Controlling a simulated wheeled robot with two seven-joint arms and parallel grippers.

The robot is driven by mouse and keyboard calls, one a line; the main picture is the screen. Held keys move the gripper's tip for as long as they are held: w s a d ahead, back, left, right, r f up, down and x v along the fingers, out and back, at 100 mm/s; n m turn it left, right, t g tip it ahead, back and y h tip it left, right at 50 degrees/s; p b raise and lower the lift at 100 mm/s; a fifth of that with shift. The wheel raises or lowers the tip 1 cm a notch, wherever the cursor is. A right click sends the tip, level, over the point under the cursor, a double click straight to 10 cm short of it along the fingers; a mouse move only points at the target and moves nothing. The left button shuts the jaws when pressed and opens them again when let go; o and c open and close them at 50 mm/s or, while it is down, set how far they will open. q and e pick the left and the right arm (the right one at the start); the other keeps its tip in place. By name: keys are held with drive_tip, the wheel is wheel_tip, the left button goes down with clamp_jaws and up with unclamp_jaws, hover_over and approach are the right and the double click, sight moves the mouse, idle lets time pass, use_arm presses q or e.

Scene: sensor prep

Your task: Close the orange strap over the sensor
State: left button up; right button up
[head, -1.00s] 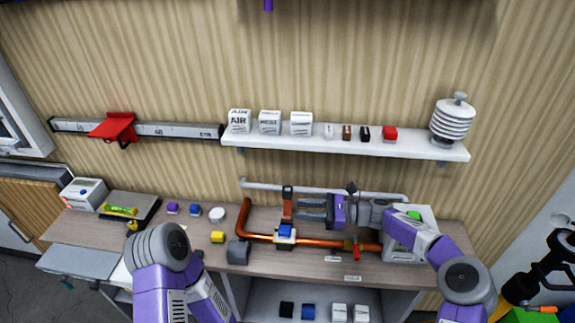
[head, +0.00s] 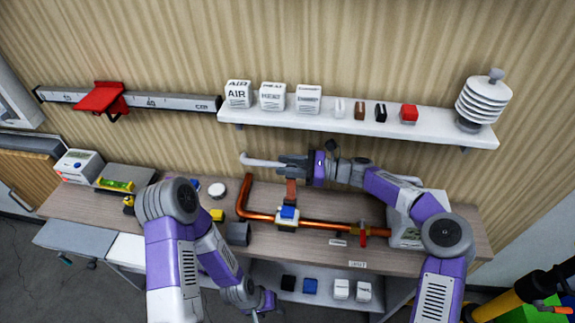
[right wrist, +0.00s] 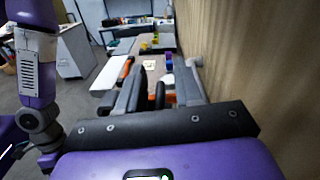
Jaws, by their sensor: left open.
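The orange strap (head: 291,190) stands up from the copper pipe (head: 262,219), behind the small blue-and-white sensor (head: 288,214) on that pipe. The strap is not over the sensor. My right gripper (head: 284,165) is at the strap's upper end and hides its dark tip. In the right wrist view its two dark fingers (right wrist: 160,92) are apart, with a bit of orange showing between them. I cannot tell whether they touch the strap. My left gripper (head: 262,304) is low in front of the bench, open, away from the strap.
A red valve handle (head: 362,232) is on the copper pipe at right. A dark grey block (head: 238,233) stands at left. The white shelf (head: 340,125) hangs above my right arm.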

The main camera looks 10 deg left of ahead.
drive_tip(key=shift+r, duration=0.1)
clamp_jaws()
drive_tip(key=shift+s+r+n, duration=0.1)
drive_tip(key=shift+s+n, duration=0.15)
drive_tip(key=shift+n, duration=0.05)
idle(0.4)
drive_tip(key=s+n+b, duration=0.5)
drive_tip(key=s+n, duration=0.1)
drive_tip(key=s, duration=0.1)
drive_tip(key=shift+f+n, duration=0.25)
drive_tip(key=shift+n, duration=0.05)
idle(0.5)
